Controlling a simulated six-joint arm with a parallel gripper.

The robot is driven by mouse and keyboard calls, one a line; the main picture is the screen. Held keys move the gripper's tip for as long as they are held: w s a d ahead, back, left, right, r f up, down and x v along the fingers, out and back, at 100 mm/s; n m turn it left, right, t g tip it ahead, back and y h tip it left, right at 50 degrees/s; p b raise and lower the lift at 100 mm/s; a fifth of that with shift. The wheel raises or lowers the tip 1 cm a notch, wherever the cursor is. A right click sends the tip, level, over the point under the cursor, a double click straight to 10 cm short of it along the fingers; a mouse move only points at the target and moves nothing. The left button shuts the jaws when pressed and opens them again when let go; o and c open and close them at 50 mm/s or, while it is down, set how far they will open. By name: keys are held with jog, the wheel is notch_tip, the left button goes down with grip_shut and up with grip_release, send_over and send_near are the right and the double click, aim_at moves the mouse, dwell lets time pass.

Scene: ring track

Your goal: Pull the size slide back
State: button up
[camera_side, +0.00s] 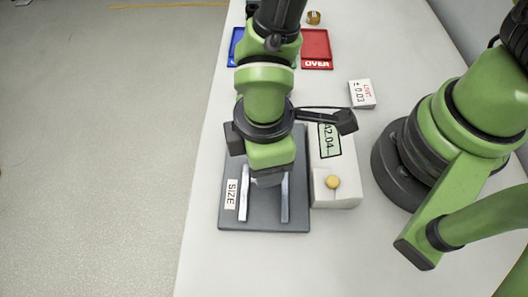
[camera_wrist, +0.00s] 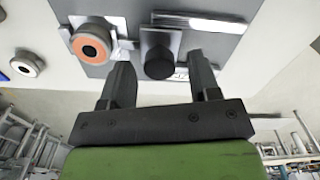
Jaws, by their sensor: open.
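The size station is a dark grey plate (camera_side: 265,222) with a white SIZE label (camera_side: 231,194) and two pale strips along it. My gripper (camera_side: 268,182) is above this plate and hides its middle in the side view. In the wrist view a dark round knob (camera_wrist: 160,55) on a small block stands on the plate. The open fingers of my gripper (camera_wrist: 159,72) are on either side of the knob, and I cannot tell whether they touch it. A round part with an orange ring face (camera_wrist: 92,45) sits on the plate left of the knob.
A limit card (camera_side: 362,93), a red OVER tray (camera_side: 317,48), a blue tray (camera_side: 235,47) and a brass ring (camera_side: 313,17) lie farther back. The near table is clear.

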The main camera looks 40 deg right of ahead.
jog(key=shift+f, duration=0.1)
grip_shut()
jog(key=shift+s+a, duration=0.8)
jog(key=shift+a, duration=0.05)
grip_release()
notch_tip(320, 180, up, 10)
dwell(0.4)
